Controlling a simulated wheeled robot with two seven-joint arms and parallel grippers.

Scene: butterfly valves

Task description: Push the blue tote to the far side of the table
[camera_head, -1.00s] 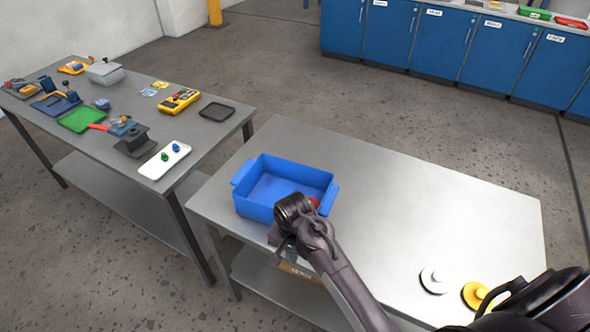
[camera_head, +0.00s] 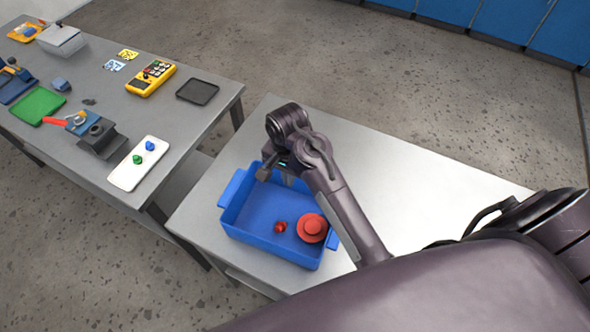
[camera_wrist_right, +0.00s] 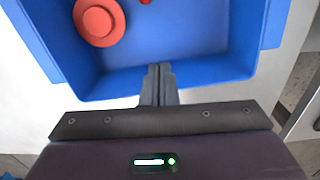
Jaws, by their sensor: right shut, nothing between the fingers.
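The blue tote (camera_head: 245,214) stands on the grey table near its left end, close to the near edge. Inside it are a red disc with a raised knob (camera_head: 312,227) and a small red piece (camera_head: 280,227). My right gripper (camera_head: 272,172) is at the tote's upper wall as pictured in the head view. In the right wrist view its shut, empty fingers (camera_wrist_right: 159,84) overlap the wall of the tote (camera_wrist_right: 115,84); I cannot tell whether they touch it. My right forearm hides part of the tote's right side. My left gripper is not in view.
The grey table (camera_head: 420,178) is bare to the right of my right forearm. A second table (camera_head: 185,118) at left holds a white tray (camera_head: 125,175), a black tray (camera_head: 197,91), a yellow box (camera_head: 150,79) and tools. A floor gap separates part of the tables.

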